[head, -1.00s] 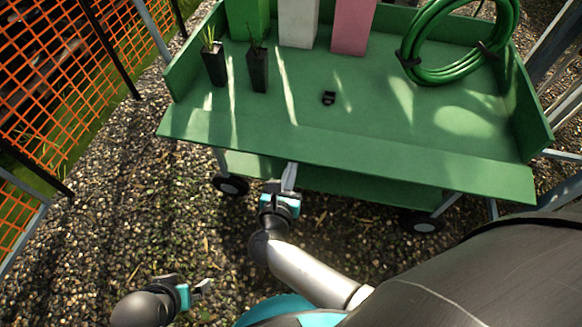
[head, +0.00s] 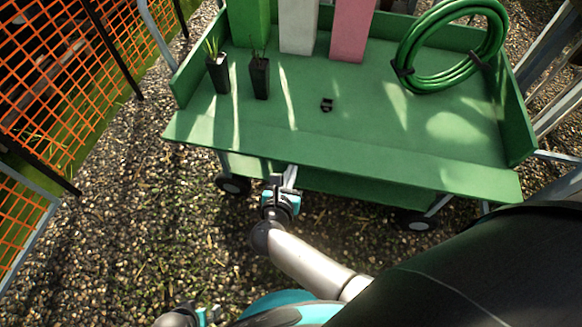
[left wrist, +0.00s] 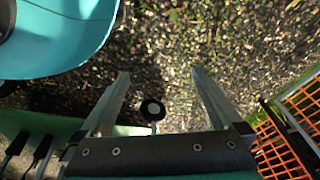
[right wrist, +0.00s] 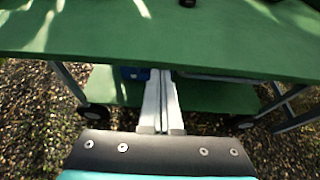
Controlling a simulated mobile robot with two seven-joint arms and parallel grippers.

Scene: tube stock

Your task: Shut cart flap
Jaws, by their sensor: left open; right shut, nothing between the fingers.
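The green cart (head: 380,115) stands in front of me with its long front flap (head: 345,158) hanging outward from the bed, not upright. In the right wrist view the flap (right wrist: 100,35) crosses the top of the picture. My right gripper (head: 283,178) is shut and empty, low at the flap's outer edge, left of its middle. In the right wrist view its fingers (right wrist: 161,75) point at the flap's edge; I cannot tell whether they touch. My left gripper (head: 208,314) is at the bottom of the head view, away from the flap; the left wrist view shows it open and empty (left wrist: 160,80).
On the cart bed are two potted seedlings (head: 219,75), green, white (head: 298,25) and pink blocks (head: 350,30), a small black piece (head: 327,104) and a coiled green hose (head: 405,80). Orange mesh fencing (head: 55,70) stands at left. Gravel (head: 130,230) lies clear before the cart.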

